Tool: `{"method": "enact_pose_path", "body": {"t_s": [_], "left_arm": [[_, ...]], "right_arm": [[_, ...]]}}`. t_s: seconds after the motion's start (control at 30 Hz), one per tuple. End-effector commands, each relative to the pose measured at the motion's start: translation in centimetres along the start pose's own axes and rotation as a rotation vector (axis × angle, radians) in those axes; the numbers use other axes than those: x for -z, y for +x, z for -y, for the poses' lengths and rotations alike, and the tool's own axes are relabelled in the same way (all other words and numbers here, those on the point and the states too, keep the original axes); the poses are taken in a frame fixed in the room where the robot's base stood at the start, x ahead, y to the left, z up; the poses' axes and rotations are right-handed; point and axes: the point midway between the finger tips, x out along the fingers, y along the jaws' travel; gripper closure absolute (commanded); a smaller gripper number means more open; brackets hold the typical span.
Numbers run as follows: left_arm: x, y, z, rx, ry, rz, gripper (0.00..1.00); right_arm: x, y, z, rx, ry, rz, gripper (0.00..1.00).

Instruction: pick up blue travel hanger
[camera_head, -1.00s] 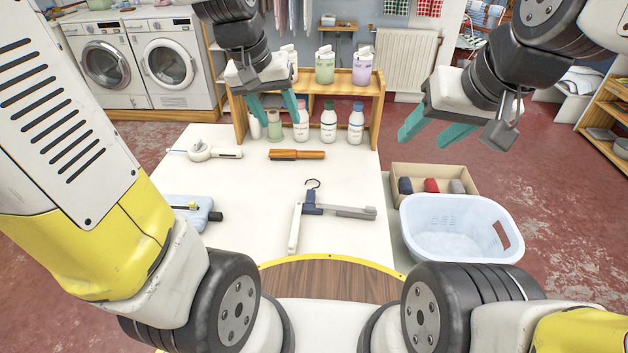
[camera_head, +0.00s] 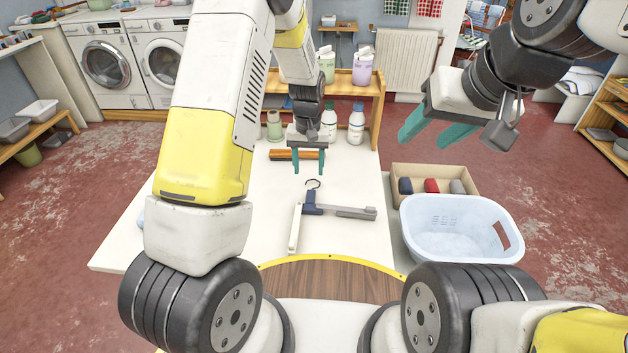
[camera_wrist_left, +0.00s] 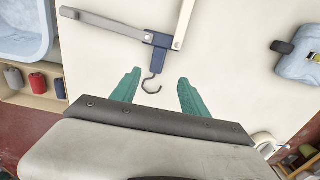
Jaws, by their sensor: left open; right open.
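The blue travel hanger (camera_head: 311,204) lies on the white table, with a dark hook at its far end, a blue middle and two grey-white arms folded out, one to the right and one toward me. My left gripper (camera_head: 308,172) is open and empty above the table, just beyond the hook. In the left wrist view the hanger's blue middle (camera_wrist_left: 158,52) lies ahead of the open fingers (camera_wrist_left: 158,95), and the hook is near the gap between them. My right gripper (camera_head: 427,133) is open and empty, raised beyond the table's right side.
The brown-handled brush (camera_head: 285,154) lies partly behind my left gripper. A wooden shelf (camera_head: 372,95) with bottles stands at the table's back. A pale blue basket (camera_head: 462,220) and a cardboard box (camera_head: 435,172) with rolled items are at right. A light blue iron-like item (camera_wrist_left: 300,60) lies in the wrist view.

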Motion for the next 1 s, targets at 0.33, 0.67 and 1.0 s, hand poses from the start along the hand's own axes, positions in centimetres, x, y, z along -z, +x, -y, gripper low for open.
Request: {"method": "enact_pose_path", "body": {"t_s": [0.33,0.67,1.0], "left_arm": [[-0.1,5.5,0.0,0.001,0.0,0.004,0.47],[0.1,9.1,-0.5,0.001,0.0,0.005,0.47],[0.2,11.2,-0.5,0.0,0.0,0.001,0.47]], "right_arm": [[0.0,0.0,0.0,0.0,0.0,0.0,0.48],[0.0,0.0,0.0,0.0,0.0,0.0,0.48],[0.0,0.0,0.0,0.0,0.0,0.0,0.48]]}}
